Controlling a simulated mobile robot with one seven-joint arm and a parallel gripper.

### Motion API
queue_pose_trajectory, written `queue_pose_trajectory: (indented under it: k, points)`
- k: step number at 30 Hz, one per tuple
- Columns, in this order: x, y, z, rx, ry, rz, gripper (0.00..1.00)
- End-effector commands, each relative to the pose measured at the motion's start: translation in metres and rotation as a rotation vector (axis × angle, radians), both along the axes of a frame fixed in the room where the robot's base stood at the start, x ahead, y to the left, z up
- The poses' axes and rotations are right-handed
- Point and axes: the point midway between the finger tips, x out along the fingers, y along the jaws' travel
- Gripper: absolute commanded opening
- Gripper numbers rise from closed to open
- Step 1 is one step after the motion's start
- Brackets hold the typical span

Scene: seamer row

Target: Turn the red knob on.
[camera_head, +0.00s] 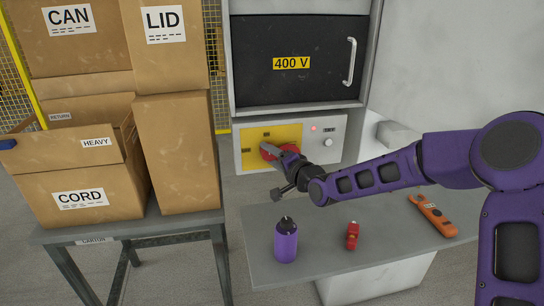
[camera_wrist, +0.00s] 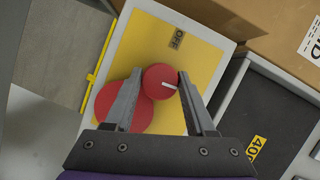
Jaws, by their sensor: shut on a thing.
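The red knob (camera_head: 268,150) is on the yellow plate (camera_head: 289,133) of the panel below the 400 V door. In the wrist view, the knob's round front part (camera_wrist: 158,77) lies between my fingers, with a larger red disc (camera_wrist: 112,112) behind it. A short white line on the front part points toward the right finger. An "OFF" label (camera_wrist: 177,39) is on the plate above it. My gripper (camera_wrist: 160,78) is shut on the knob, one finger at each side. In the head view, my gripper (camera_head: 272,148) partly hides the knob.
Cardboard boxes (camera_head: 175,150) are stacked at left.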

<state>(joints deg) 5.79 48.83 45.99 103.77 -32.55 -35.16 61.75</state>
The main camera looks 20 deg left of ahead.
Motion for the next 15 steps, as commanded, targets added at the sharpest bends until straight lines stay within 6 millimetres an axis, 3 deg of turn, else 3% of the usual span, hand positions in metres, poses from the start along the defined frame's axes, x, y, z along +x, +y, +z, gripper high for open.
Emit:
queue_pose_trajectory:
  k: [15]
  points:
    - [0.0008, 0.0002, 0.0016, 0.078, 0.048, -0.002, 0.00]
